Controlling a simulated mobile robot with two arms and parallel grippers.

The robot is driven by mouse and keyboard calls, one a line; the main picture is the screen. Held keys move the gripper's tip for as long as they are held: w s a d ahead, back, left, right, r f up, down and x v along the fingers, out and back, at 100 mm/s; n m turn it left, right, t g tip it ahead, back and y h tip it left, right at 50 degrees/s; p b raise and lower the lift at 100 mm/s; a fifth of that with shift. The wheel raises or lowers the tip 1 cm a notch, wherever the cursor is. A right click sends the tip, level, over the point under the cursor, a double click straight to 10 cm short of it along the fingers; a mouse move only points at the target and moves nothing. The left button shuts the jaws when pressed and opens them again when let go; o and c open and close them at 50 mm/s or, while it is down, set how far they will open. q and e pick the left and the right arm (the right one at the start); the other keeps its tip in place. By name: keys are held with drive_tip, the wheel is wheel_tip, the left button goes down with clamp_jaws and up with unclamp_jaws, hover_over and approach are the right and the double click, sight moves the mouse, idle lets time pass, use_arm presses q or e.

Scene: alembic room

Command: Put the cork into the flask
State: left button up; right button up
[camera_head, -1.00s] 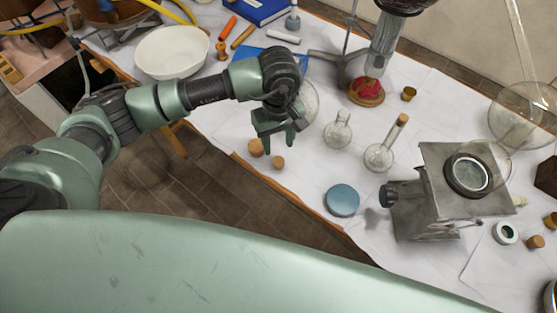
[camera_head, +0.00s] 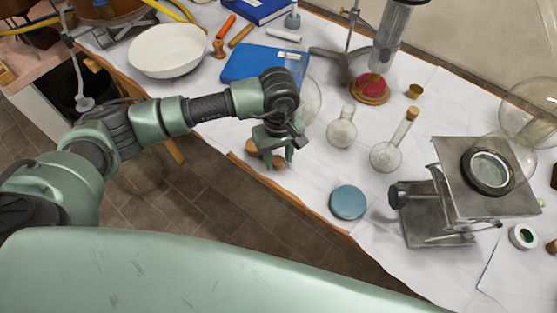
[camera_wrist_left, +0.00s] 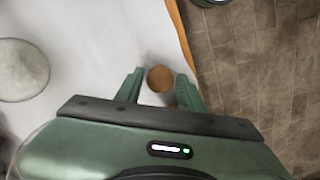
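A small brown cork (camera_head: 278,163) stands near the front edge of the white-covered table, partly hidden by my left gripper (camera_head: 277,157). A second cork (camera_head: 251,147) is just left of it, partly covered. In the left wrist view, my left gripper (camera_wrist_left: 160,80) is open, with one round cork top (camera_wrist_left: 160,77) showing between its fingertips. I cannot tell whether the fingers touch it. A clear round flask (camera_head: 342,132) with an open-looking neck stands to the right. Another round flask (camera_head: 385,157) has a cork (camera_head: 412,113) in its neck. My right gripper is not in view.
A blue round disc (camera_head: 347,202) and a metal lab jack (camera_head: 437,222) are to the right. A white bowl (camera_head: 167,50) and a blue book (camera_head: 250,62) lie behind my left arm. The table's wooden edge (camera_head: 300,197) runs close to the corks.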

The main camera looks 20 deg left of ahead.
sight(278, 161)
use_arm(q)
clamp_jaws()
drive_tip(key=shift+r+p, duration=0.65)
drive_tip(key=shift+r, duration=1.1)
